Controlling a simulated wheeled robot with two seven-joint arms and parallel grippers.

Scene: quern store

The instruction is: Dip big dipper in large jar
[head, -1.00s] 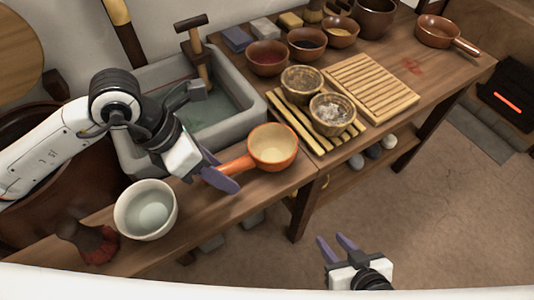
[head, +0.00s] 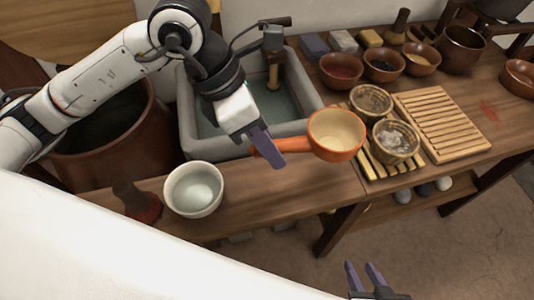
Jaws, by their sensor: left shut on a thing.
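The big dipper, an orange pan-like ladle (head: 338,133) with a cream inside, is held by its handle in my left gripper (head: 268,150). The gripper is shut on the handle, and the dipper appears to be above the table. A large brown jar (head: 112,135) with a dark inside stands at the left, beside the sink and partly hidden behind my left arm. My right gripper (head: 366,276) is at the bottom edge, its two fingers apart and empty, over the floor.
A white bowl (head: 194,189) and a dark-handled red item (head: 139,202) stand on the near table (head: 270,205). The grey sink (head: 200,130) lies behind my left gripper. Small bowls on a slatted rack (head: 382,172) and a wooden board (head: 440,123) stand to the right.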

